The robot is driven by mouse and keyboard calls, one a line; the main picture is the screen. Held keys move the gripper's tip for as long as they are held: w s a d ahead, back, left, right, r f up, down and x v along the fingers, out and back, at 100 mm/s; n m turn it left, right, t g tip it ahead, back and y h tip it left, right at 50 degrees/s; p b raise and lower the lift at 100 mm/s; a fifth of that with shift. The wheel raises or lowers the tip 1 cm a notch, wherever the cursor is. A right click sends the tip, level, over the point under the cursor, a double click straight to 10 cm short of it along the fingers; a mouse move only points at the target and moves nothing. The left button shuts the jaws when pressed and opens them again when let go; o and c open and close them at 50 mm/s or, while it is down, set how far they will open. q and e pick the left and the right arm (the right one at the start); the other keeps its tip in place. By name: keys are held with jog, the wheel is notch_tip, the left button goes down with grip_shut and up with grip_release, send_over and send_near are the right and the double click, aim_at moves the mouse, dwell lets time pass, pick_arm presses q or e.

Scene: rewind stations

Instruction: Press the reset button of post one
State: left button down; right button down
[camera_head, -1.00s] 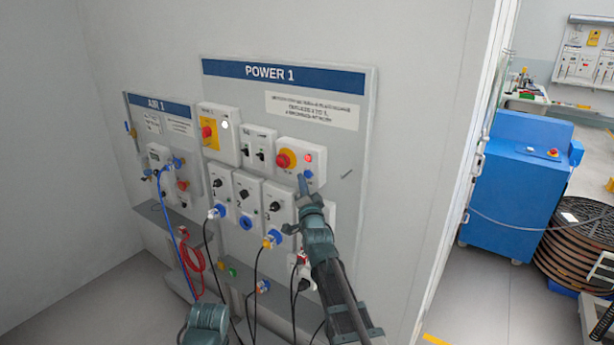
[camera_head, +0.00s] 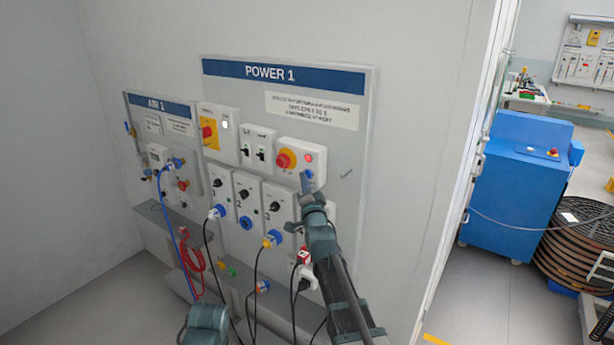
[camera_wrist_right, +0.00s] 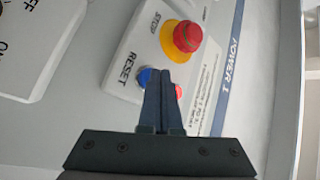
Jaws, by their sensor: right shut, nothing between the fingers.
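The STOP/RESET box (camera_head: 316,151) is on the right part of the POWER 1 panel (camera_head: 343,142). It has a red mushroom stop button on a yellow base (camera_head: 286,159), a red lamp (camera_head: 309,157) and a blue reset button (camera_head: 310,174). My right gripper (camera_head: 305,175) is shut and empty, its tips at the blue button. In the right wrist view the shut fingers (camera_wrist_right: 161,76) partly cover the blue reset button (camera_wrist_right: 145,77), beside the RESET lettering. I cannot tell whether the tips touch it. My left gripper is not in view; only part of my left arm shows.
Other switch boxes (camera_head: 220,131) and sockets with plugged cables (camera_head: 272,239) sit left of and below the box. The AIR 1 panel (camera_head: 178,112) is further left. A blue cabinet (camera_head: 517,190) and a coil (camera_head: 572,240) stand at the right.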

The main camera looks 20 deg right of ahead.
jog(key=shift+w+d, duration=0.15)
jog(key=shift+d, duration=0.1)
jog(key=shift+a, duration=0.1)
dwell(0.5)
jog(key=shift+s+a, duration=0.5)
jog(key=shift+a, duration=0.05)
jog(key=s+a, duration=0.1)
jog(key=a, duration=0.1)
jog(key=s+a, duration=0.2)
dwell(0.4)
dwell(0.6)
